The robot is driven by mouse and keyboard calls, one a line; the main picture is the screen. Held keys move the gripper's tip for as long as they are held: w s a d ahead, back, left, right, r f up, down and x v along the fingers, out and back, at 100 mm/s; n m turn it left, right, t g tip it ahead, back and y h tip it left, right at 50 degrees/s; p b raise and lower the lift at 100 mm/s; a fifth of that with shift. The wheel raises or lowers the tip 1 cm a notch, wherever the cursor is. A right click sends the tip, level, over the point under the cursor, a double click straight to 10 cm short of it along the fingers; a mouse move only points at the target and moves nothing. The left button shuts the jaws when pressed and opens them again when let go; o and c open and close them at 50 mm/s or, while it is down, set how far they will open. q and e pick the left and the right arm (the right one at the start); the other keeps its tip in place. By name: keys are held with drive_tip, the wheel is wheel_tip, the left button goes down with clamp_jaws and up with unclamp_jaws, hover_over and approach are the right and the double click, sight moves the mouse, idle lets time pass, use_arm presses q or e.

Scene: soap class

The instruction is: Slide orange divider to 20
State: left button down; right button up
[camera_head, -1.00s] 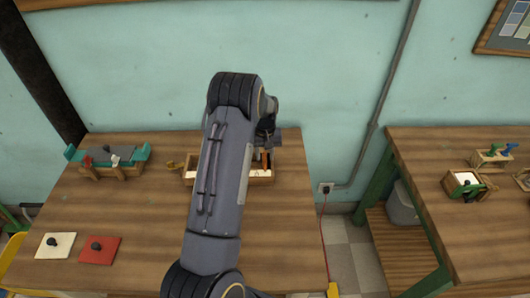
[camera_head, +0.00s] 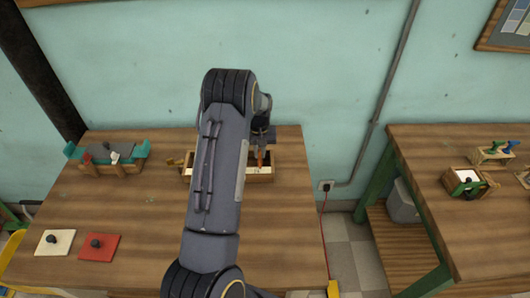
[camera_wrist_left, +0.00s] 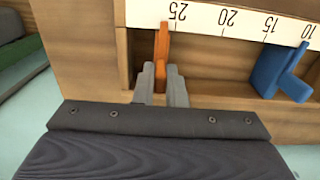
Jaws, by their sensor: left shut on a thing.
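The orange divider (camera_wrist_left: 162,45) stands in a wooden box (camera_wrist_left: 85,45) with a white number scale (camera_wrist_left: 205,20). In the left wrist view it is slightly left of the 25 mark. My left gripper (camera_wrist_left: 161,82) is shut on it. In the head view the orange divider (camera_head: 260,157) shows below my left gripper (camera_head: 262,145), in the wooden box (camera_head: 263,180); my arm hides part of the box. A blue divider (camera_wrist_left: 281,72) sits farther right, below the 15 and 10 marks. My right gripper is not in view.
A teal-ended wooden fixture (camera_head: 110,157) stands at the table's back left. A white square (camera_head: 55,243) and a red square (camera_head: 99,248), each with a dark knob, lie at the front left. A second table (camera_head: 450,215) on the right holds small wooden boxes.

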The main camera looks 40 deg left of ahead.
use_arm(q)
drive_tip(key=s+a, duration=0.2)
drive_tip(key=s+a+b, duration=0.1)
drive_tip(key=a, duration=0.1)
drive_tip(key=shift+s+a, duration=0.2)
drive_tip(key=shift+s, duration=0.15)
drive_tip(key=shift+s+a, duration=0.15)
drive_tip(key=shift+a, duration=0.05)
drive_tip(key=c, duration=1.5)
unclamp_jaws()
drive_tip(key=shift+r, duration=0.1)
drive_tip(key=shift+r+b, duration=0.95)
drive_tip(key=shift+r, duration=2.9)
